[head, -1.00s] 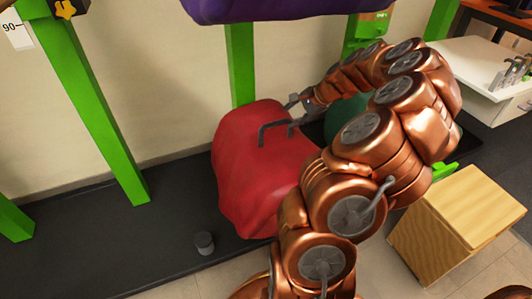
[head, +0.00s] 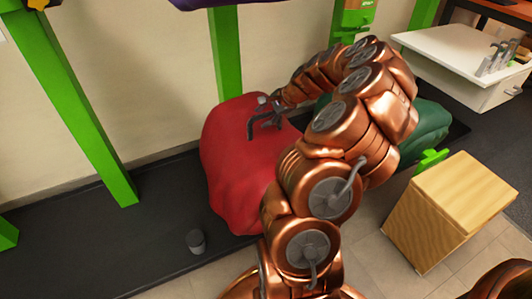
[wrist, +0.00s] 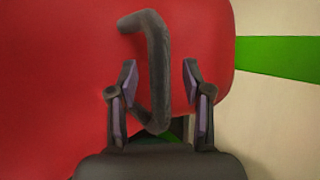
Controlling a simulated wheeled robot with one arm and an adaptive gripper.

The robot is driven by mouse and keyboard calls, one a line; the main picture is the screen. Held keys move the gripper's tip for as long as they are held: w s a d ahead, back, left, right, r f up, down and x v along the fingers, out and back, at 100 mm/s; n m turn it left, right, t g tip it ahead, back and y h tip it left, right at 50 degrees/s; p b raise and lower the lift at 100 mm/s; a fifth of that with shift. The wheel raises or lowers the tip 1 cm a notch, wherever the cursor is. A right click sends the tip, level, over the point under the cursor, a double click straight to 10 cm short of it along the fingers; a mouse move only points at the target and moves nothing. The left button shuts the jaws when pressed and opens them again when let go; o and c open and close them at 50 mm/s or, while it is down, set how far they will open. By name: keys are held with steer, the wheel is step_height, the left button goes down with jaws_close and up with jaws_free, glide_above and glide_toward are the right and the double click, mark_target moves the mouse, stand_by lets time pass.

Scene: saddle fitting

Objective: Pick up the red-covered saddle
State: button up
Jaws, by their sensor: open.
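The red-covered saddle (head: 235,165) is a large draped red lump on the dark platform, left of my arm in the head view. A dark, bent handle-like bar (head: 252,127) stands out at its top. The red cover (wrist: 60,90) fills much of the wrist view, with the dark bar (wrist: 157,50) in front of it. My gripper (wrist: 159,72) is open, with one finger on each side of the bar; I see gaps on both sides. In the head view my gripper (head: 269,106) is at the saddle's top right, small and partly merged with the bar.
A green-covered lump (head: 425,125) lies behind my arm. A wooden box (head: 450,210) stands at right, and a white sink unit (head: 455,60) behind it. Green posts (head: 70,100) rise along the wall. A small grey cylinder (head: 196,241) stands on the dark platform (head: 90,250).

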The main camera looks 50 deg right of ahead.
jaws_close()
stand_by(0.3)
stand_by(0.4)
